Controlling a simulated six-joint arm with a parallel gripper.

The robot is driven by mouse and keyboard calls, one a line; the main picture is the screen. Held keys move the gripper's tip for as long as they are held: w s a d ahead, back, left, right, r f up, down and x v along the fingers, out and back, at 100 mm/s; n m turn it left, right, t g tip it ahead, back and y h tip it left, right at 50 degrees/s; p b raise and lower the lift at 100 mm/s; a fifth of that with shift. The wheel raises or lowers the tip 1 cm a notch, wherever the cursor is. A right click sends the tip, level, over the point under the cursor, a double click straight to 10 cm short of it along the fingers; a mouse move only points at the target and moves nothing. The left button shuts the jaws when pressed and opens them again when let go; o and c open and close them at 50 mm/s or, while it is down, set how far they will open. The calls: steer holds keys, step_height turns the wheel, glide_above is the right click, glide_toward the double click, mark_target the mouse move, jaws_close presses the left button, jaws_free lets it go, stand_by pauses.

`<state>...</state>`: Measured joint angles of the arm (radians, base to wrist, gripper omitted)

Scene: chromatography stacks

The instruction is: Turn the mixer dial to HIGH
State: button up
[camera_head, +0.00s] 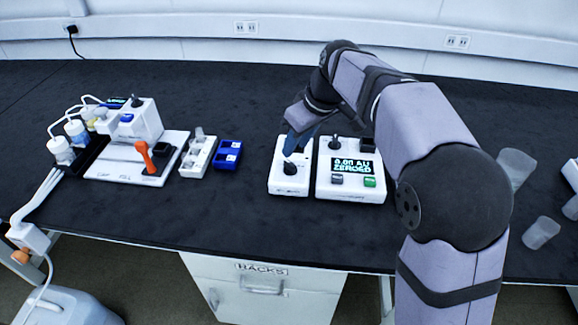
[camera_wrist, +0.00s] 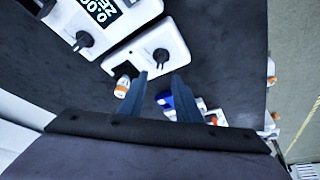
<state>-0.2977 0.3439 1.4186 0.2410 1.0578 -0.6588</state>
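The mixer appears to be the small white box (camera_head: 289,184) left of the display unit; its label is too small to read. A black dial (camera_head: 289,168) stands on its front part, and the setting it points to cannot be read. The dial also shows in the wrist view (camera_wrist: 161,56), just beyond my fingertips and roughly centred between them. My gripper (camera_head: 297,142) is above the box, with its two dark blue fingers apart and nothing between them. In the wrist view my gripper (camera_wrist: 160,77) is clearly open. My gripper hides the back of the box.
The display unit (camera_head: 351,188) reads "0.00 AU ZEROED" and stands close on the right, with its own black knob (camera_head: 335,142). An orange-and-white vial (camera_wrist: 122,88) is beside my left finger. Blue (camera_head: 228,155) and white (camera_head: 197,158) holders stand left, with bare bench between.

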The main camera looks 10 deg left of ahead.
mark_target(287, 161)
steer(key=shift+x, duration=3.65)
jaws_close()
